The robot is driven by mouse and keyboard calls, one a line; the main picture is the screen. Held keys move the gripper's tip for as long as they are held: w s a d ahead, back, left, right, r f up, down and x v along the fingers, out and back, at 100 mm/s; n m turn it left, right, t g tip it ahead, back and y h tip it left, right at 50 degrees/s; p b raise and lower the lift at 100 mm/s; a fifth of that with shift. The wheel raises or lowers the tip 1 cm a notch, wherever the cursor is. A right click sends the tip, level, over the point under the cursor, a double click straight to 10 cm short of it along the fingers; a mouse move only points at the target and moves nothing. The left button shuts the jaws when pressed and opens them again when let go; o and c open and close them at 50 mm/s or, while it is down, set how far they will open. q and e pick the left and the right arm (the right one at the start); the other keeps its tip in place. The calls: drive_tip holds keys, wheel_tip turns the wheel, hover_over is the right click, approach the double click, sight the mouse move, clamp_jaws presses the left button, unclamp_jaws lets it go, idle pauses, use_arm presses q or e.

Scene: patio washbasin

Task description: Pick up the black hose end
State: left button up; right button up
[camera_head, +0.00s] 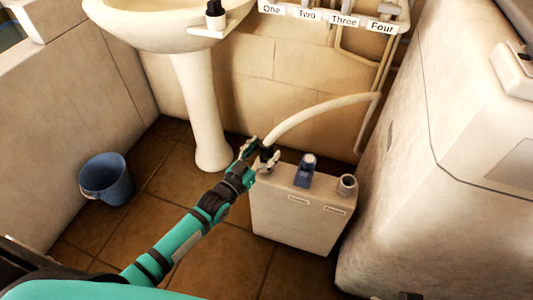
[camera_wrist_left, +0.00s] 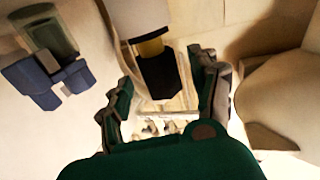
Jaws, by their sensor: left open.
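The black hose end (camera_head: 267,153) is the tip of a white hose (camera_head: 318,112) that arches over from a wall pipe. My left gripper (camera_head: 258,155) is open at the hose end, above the back left of a pale box-shaped container (camera_head: 300,220). In the left wrist view the black hose end (camera_wrist_left: 160,76) shows between the two open fingers of my left gripper (camera_wrist_left: 160,70), with a yellow band and white hose above it. I cannot tell whether the fingers touch it. My right gripper is not in view.
The container has a blue fitting (camera_head: 305,170) and a grey spout (camera_head: 347,186) on top. A washbasin pedestal (camera_head: 202,105) stands behind my left gripper. A blue bucket (camera_head: 106,179) stands at left. A large pale cabinet-like body (camera_head: 430,180) fills the right. Tiled floor between is clear.

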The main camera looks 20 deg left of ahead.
use_arm(q)
drive_tip(key=shift+x, duration=0.8)
drive_tip(key=shift+c, duration=0.4)
clamp_jaws()
